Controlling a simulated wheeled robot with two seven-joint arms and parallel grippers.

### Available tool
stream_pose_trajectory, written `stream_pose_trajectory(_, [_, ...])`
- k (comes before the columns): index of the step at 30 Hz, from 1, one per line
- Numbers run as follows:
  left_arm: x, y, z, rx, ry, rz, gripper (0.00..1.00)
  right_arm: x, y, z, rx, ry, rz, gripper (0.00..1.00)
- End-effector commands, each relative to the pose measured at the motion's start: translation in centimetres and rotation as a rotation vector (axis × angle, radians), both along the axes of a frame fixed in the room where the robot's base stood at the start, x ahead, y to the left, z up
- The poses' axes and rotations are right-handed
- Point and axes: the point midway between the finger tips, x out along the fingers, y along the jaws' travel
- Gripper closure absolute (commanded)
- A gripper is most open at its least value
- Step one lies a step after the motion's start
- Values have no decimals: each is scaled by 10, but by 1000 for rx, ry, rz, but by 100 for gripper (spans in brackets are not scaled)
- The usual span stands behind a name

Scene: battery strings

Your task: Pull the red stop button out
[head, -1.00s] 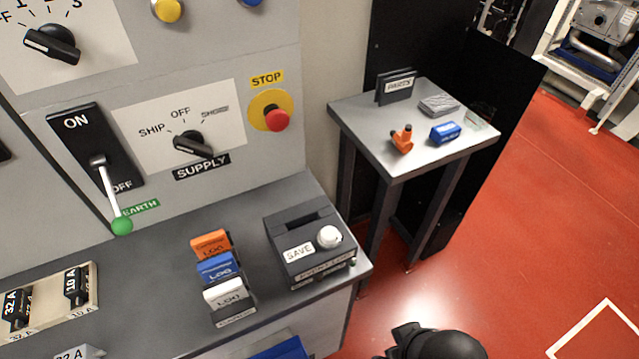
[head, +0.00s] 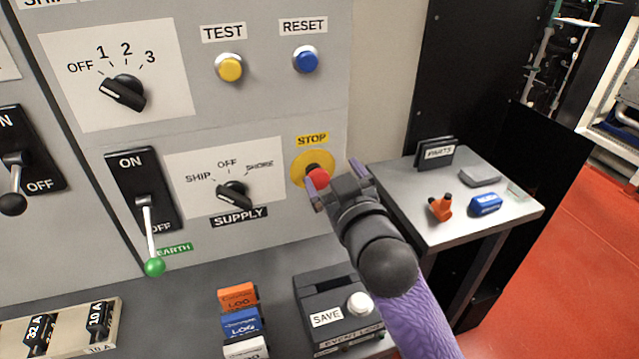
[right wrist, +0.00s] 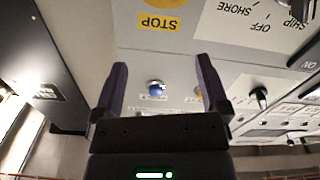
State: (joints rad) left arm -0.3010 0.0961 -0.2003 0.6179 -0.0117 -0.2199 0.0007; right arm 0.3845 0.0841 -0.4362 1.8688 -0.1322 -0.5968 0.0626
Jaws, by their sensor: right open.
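The red stop button (head: 318,176) sits on a round yellow plate (head: 299,166) under the STOP label (head: 313,139) on the grey panel. My right gripper (head: 335,178) is open in front of the button, one finger overlapping its lower edge in the picture. I cannot tell whether a finger touches it. My left gripper is not in view.
The supply selector (head: 234,193) is left of the button, with the earth lever (head: 147,225) further left. The blue reset button (head: 306,60) and yellow test button (head: 230,67) are above. A side table (head: 500,221) stands right; the event-log box (head: 330,290) lies below.

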Motion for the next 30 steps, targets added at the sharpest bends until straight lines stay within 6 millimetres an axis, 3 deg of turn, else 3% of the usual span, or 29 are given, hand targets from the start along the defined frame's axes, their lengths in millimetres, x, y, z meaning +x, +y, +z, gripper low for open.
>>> stream_pose_trajectory(1, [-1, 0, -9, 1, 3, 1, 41, 0, 0, -20, 1, 8, 0, 5])
stream_pose_trajectory(6, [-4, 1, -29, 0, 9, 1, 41, 0, 0, -68, -1, 8, -1, 5])
stream_pose_trajectory(15, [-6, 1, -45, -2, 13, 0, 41, 60, 19, -64, 1, 4, -2, 5])
stream_pose_trajectory(27, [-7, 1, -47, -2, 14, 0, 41, 71, 23, -60, 1, 4, -2, 5])
stream_pose_trajectory(30, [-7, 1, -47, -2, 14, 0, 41, 71, 23, -60, 1, 4, -2, 24])
